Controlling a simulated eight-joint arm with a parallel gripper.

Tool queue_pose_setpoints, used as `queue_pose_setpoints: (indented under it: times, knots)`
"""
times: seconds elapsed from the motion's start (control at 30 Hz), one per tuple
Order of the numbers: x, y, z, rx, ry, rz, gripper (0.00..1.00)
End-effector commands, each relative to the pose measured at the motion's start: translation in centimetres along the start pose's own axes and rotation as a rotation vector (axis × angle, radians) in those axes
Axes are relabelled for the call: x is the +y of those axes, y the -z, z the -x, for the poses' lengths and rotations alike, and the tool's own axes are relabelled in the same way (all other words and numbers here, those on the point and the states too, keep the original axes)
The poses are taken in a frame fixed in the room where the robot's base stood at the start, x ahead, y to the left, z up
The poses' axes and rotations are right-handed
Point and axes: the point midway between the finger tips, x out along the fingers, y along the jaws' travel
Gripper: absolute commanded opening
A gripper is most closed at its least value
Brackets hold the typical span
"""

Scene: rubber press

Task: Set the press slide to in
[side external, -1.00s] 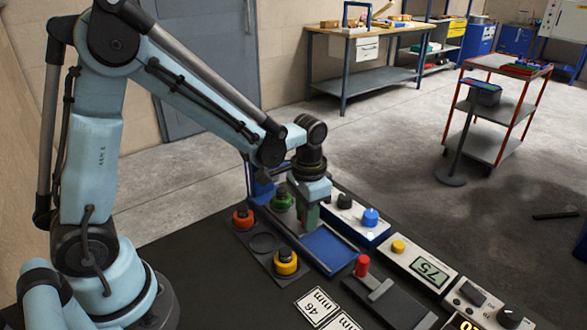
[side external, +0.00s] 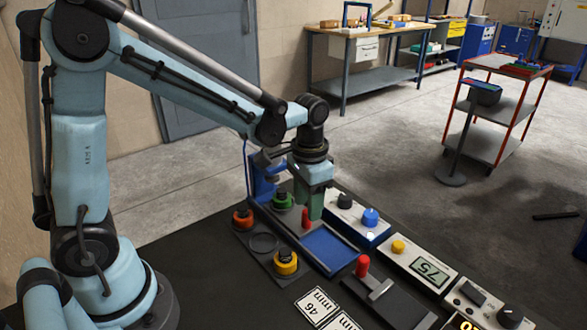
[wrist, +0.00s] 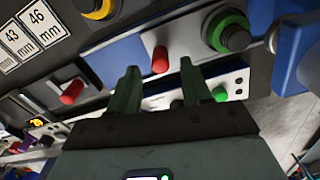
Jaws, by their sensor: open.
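The press (side external: 264,180) is a blue frame at the back left of the panel, with a long slide track running toward the camera. A red slide handle (side external: 306,218) stands upright on the track, beside a bare blue plate (side external: 328,248). My gripper (side external: 314,216) has green fingers and is open, just behind the handle in the side view. In the wrist view the red handle (wrist: 160,60) shows between and beyond the spread fingertips of my gripper (wrist: 160,67). Nothing is held. I cannot tell whether a finger touches the handle.
A box with black and blue knobs (side external: 370,218) stands right. A second red handle (side external: 362,266) stands on a dark slotted base in front. Number cards (side external: 318,306) lie nearby.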

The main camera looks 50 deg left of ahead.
Motion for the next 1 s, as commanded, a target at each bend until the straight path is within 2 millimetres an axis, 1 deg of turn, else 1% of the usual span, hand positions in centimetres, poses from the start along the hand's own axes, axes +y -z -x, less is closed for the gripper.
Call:
queue_pose_setpoints:
  times: [0.03, 0.3, 0.5, 0.7, 1.0]
  knots:
    - [0.0, -0.1, 1.0, 0.000, 0.000, 0.000, 0.48]
    - [0.0, 0.0, 5.4, 0.000, 0.000, 0.000, 0.48]
    - [0.0, 0.0, 7.5, 0.000, 0.000, 0.000, 0.48]
    - [0.0, 0.0, 8.3, 0.000, 0.000, 0.000, 0.48]
    - [0.0, 0.0, 8.3, 0.000, 0.000, 0.003, 0.48]
